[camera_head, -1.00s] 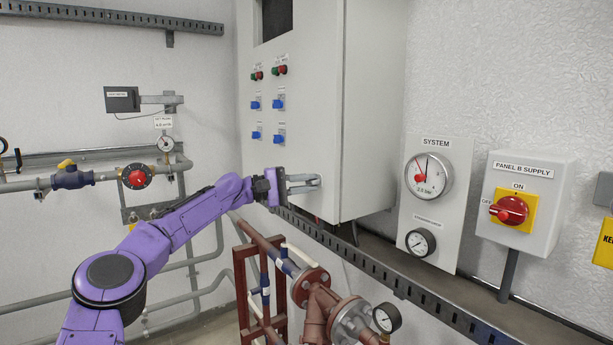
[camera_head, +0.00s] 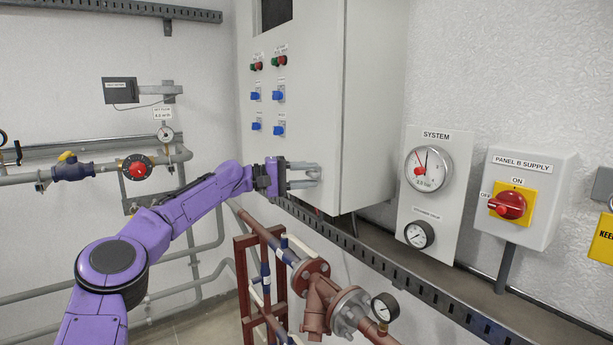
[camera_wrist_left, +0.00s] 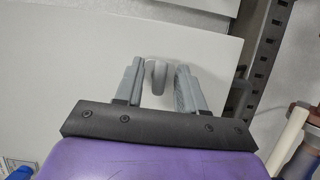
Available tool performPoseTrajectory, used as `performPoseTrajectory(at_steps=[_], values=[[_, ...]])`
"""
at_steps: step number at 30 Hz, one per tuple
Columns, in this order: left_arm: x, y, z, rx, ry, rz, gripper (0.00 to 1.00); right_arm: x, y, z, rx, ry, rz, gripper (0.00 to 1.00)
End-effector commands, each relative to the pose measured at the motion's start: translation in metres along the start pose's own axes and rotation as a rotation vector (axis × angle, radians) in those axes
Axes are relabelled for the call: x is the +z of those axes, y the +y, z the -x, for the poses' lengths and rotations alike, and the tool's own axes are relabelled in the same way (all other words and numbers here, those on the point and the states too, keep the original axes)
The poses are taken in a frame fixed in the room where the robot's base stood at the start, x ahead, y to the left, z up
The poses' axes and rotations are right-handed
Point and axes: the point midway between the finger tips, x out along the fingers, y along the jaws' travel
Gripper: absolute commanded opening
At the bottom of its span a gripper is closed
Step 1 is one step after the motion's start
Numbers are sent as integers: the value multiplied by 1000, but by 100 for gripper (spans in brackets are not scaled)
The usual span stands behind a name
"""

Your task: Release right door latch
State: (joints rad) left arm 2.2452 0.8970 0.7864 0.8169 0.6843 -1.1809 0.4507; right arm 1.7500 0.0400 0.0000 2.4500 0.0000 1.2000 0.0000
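The door latch (camera_wrist_left: 156,77) is a small grey rounded handle on the pale door of the cabinet (camera_head: 300,120). In the left wrist view it stands between the two grey fingers of my left gripper (camera_wrist_left: 158,85), with a gap visible on each side. In the head view my left gripper (camera_head: 303,176) is at the lower part of the cabinet door, fingers pointing right, one above the other. It is open and the fingers hide most of the latch there. My right gripper is not in view.
A slotted cable tray (camera_head: 385,265) runs below the cabinet. Brown pipework with a flange (camera_head: 350,308) and a gauge (camera_head: 385,307) stands below my gripper. A SYSTEM gauge (camera_head: 428,168) and a red rotary switch (camera_head: 507,205) are on the right wall.

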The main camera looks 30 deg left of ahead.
Motion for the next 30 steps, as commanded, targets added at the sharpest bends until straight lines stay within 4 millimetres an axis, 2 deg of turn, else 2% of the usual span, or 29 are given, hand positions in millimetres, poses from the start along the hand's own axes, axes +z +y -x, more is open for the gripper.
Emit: performPoseTrajectory(at_steps=[7,10,21,25,30], values=[[0,0,0,0,0,1,40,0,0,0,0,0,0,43],[0,-2,7,2,1,-1,40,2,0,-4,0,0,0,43],[-1,-3,87,4,2,-1,40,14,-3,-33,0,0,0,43],[-1,-2,102,2,1,0,40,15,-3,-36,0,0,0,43],[-1,0,106,0,0,1,40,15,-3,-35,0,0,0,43]])
